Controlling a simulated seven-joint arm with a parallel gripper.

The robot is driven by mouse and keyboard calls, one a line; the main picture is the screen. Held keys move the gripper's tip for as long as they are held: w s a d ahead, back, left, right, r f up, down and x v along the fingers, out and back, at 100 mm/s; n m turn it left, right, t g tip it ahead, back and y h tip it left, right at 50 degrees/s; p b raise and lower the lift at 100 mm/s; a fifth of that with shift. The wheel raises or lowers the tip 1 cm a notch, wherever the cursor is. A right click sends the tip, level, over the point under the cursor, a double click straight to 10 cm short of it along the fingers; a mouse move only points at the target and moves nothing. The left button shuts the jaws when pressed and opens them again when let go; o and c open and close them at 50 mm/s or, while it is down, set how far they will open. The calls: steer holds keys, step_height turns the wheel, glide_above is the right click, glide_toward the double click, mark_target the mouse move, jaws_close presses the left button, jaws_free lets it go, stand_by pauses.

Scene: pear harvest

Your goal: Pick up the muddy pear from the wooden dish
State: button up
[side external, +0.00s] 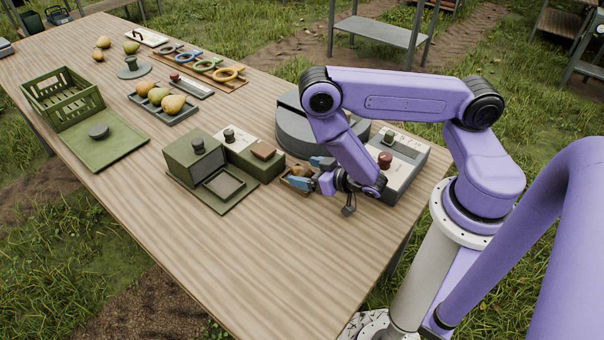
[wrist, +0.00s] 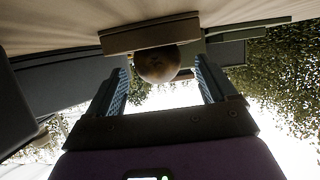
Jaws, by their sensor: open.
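The muddy pear (side external: 301,170) is a small brown fruit at the near right part of the table, in a small wooden dish (side external: 285,184) that my arm partly covers. My gripper (side external: 309,173) is low at the dish, its two blue fingers apart on either side of the pear. In the wrist view the pear (wrist: 157,66) shows as a brownish round shape between the tips of my open gripper (wrist: 161,72), against the dish's wall (wrist: 135,38). I cannot tell whether the fingers touch it.
A green box with a tray (side external: 205,170) stands left of the dish. A dark round device (side external: 300,130) and a panel with a red knob (side external: 405,155) stand behind it. A pear tray (side external: 178,114) and green crate (side external: 62,92) are farther off. The table's front is clear.

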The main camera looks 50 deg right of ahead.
mark_target(309, 172)
steer(key=c, duration=1.2)
steer(key=shift+r, duration=0.1)
step_height(309, 172, up, 8)
steer(key=shift+r, duration=0.15)
steer(key=shift+a+r, duration=0.1)
steer(key=shift+r, duration=0.7)
